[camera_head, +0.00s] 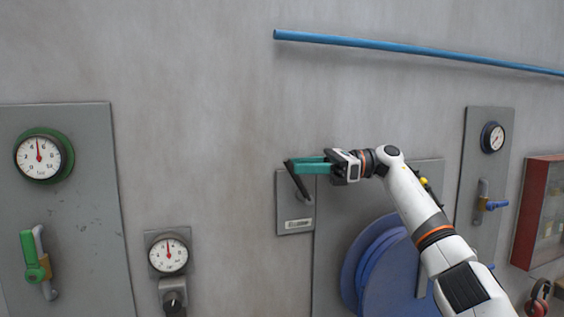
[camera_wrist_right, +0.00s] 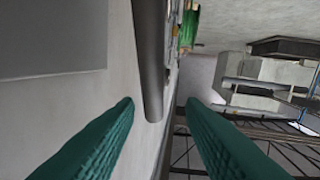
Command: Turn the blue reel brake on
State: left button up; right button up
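The blue reel (camera_head: 385,272) is mounted on a grey wall panel. Beside it on the left is a small grey plate (camera_head: 292,221) with a label and a dark lever (camera_head: 299,184), which I take as the reel brake. The lever tilts up to the left. My right gripper (camera_head: 291,164) has teal fingers at the lever's upper end. In the right wrist view its fingers (camera_wrist_right: 161,102) are apart, with the grey lever bar (camera_wrist_right: 149,60) between them and a gap visible on each side. The label is too small to read. My left gripper is out of view.
A green lever (camera_head: 33,262) and gauge (camera_head: 40,155) are on the left panel. A smaller gauge (camera_head: 168,255) stands nearer the plate. A blue pipe (camera_head: 410,48) runs above. A blue-handled valve (camera_head: 490,205) and red cabinet (camera_head: 540,212) are at right.

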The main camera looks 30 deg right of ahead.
jog(key=x, duration=0.2)
jog(key=w+p+x, duration=0.1)
jog(key=x, duration=0.1)
jog(key=shift+f, duration=0.1)
jog(key=shift+a, duration=0.4)
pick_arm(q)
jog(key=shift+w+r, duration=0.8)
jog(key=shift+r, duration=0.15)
pick_arm(e)
grip_shut()
